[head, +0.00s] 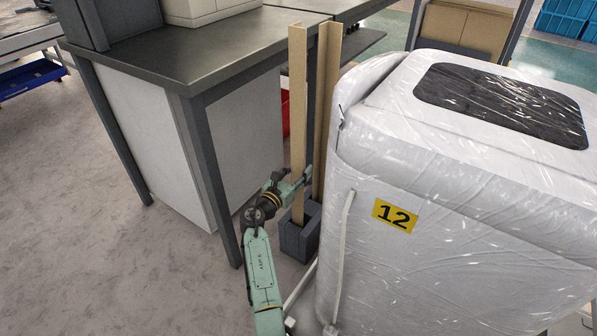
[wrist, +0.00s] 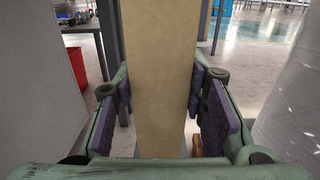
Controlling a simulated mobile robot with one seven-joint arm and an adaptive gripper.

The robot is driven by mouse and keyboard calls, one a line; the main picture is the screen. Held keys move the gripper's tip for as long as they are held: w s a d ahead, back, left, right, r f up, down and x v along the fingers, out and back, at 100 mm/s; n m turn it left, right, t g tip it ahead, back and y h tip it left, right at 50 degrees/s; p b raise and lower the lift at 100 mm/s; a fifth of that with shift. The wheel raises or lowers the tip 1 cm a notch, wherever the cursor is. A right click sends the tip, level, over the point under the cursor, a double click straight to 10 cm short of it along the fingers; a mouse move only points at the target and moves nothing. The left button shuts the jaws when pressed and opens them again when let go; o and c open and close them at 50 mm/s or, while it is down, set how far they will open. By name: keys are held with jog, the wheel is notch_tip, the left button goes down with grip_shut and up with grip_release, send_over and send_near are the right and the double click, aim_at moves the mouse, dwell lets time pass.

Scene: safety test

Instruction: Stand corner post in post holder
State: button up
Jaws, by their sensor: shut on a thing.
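A tall tan corner post (head: 298,110) stands upright beside the dark table in the head view. My gripper (head: 294,184) is shut on it low down; in the wrist view the post (wrist: 157,75) fills the space between the purple pads of my gripper (wrist: 160,95). A dark grey block, the post holder (head: 291,241), stands on the floor below. The post's lower end meets the holder's top and appears to be inside its opening; how deep it sits is hidden. A second tan post (head: 327,85) stands just behind, its foot partly hidden.
A plastic-wrapped machine marked 12 (head: 450,200) stands close on the right. The dark table (head: 190,60) with its leg (head: 212,180) is close on the left. A red bin (wrist: 76,66) is behind. Open floor (head: 90,240) lies at left.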

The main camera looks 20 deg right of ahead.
aim_at(297, 156)
jog(key=o, duration=1.3)
jog(key=shift+o, duration=0.3)
jog(key=shift+o, duration=1.4)
notch_tip(297, 156, up, 7)
jog(key=p, duration=0.7)
jog(key=shift+r, duration=0.1)
